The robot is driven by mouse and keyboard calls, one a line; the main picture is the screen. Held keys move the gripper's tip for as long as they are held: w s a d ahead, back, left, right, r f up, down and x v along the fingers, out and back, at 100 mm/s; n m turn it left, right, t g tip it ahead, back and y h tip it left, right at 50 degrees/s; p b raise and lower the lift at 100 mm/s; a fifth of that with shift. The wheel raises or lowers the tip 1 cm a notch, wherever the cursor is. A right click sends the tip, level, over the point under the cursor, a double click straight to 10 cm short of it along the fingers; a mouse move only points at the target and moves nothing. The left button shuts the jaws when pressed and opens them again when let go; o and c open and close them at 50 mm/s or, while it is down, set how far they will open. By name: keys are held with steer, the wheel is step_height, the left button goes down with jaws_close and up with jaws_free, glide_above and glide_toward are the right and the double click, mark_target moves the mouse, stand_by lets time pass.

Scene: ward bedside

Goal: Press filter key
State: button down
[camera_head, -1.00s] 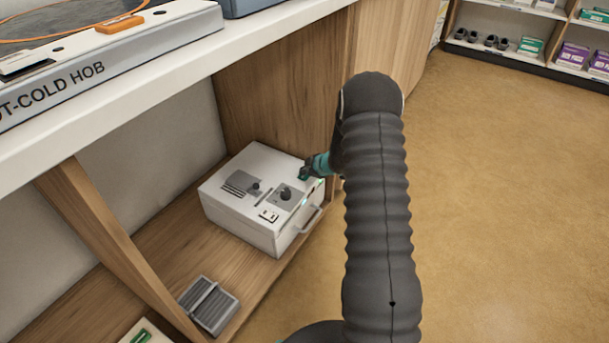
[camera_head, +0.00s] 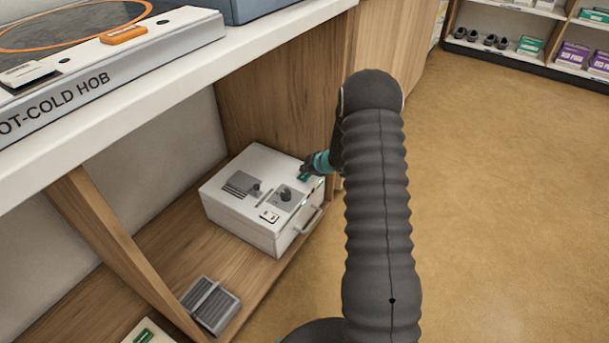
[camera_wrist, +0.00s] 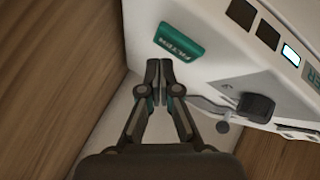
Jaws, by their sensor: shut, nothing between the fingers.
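The white box-shaped machine (camera_head: 243,218) sits on the wooden shelf under the counter. Its green filter key (camera_wrist: 180,40), lettered "FILTER", is on the machine's top near one edge in the wrist view. The key also shows as a small green patch (camera_head: 304,178) at the machine's far right corner in the head view. My gripper (camera_wrist: 159,68) is shut and empty, its tips just short of the key's lower edge in the wrist picture. In the head view my gripper (camera_head: 307,170) is over that corner, partly hidden by my arm. I cannot tell whether it touches the key.
A dark knob (camera_head: 286,194), a small white switch (camera_head: 269,216) and a side handle (camera_head: 309,220) are on the machine. A grey ridged pedal-like object (camera_head: 211,304) lies nearer on the shelf. The counter (camera_head: 180,86) overhangs the shelf. The floor at right is open.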

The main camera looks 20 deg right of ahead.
mark_target(306, 176)
steer(key=shift+r, duration=0.1)
step_height(306, 176, up, 5)
steer(key=p, duration=0.4)
stand_by(0.8)
